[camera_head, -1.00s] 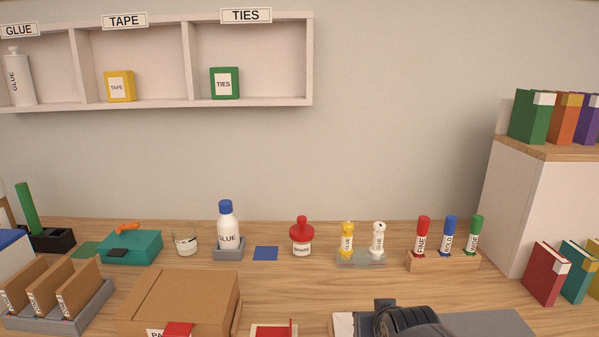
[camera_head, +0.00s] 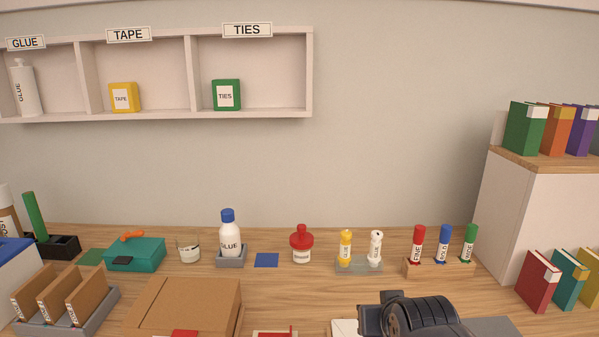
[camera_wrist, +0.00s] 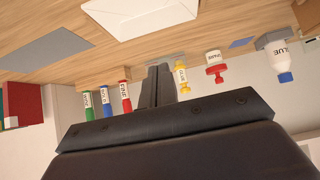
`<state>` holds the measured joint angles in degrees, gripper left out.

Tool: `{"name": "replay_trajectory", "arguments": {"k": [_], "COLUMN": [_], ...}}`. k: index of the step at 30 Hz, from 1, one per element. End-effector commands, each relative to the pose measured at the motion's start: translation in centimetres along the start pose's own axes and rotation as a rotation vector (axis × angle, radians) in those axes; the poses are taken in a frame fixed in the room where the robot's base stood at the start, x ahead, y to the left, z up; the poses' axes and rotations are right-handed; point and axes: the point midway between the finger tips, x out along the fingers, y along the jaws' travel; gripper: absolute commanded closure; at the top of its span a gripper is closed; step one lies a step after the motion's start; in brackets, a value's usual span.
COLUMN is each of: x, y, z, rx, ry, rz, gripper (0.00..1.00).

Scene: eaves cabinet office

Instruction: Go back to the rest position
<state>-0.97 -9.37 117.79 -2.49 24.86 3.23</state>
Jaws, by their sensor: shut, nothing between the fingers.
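My gripper (camera_wrist: 158,88) shows in the wrist view as dark fingers closed together, with nothing between them. That view is tilted nearly upside down. Behind the fingers are the desk, the marker row and the small glue bottles. In the head view, part of my dark arm (camera_head: 412,315) shows at the bottom, right of centre, above the wooden desk (camera_head: 300,288). The gripper's fingertips cannot be made out there.
Red, blue and green markers (camera_head: 442,244) stand in a wooden holder. Nearby are small glue bottles (camera_head: 345,247), a red-topped jar (camera_head: 302,245) and a white glue bottle (camera_head: 229,237). A cardboard box (camera_head: 185,305) is at front left. A cabinet (camera_head: 530,205) stands at right.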

Motion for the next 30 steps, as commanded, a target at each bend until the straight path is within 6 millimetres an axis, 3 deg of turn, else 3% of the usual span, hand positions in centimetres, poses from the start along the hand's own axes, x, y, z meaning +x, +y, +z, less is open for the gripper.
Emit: {"name": "replay_trajectory", "arguments": {"k": [10,12,30], "x": [-5.1,-3.3,5.2], "y": [0.0,0.0,0.0], "z": [-0.3,0.1,0.6], "rx": [0.000,0.000,0.001], "ry": [0.005,-0.007,-0.004], "rz": [0.000,0.000,0.000], "gripper": [1.00,1.00,1.00]}}
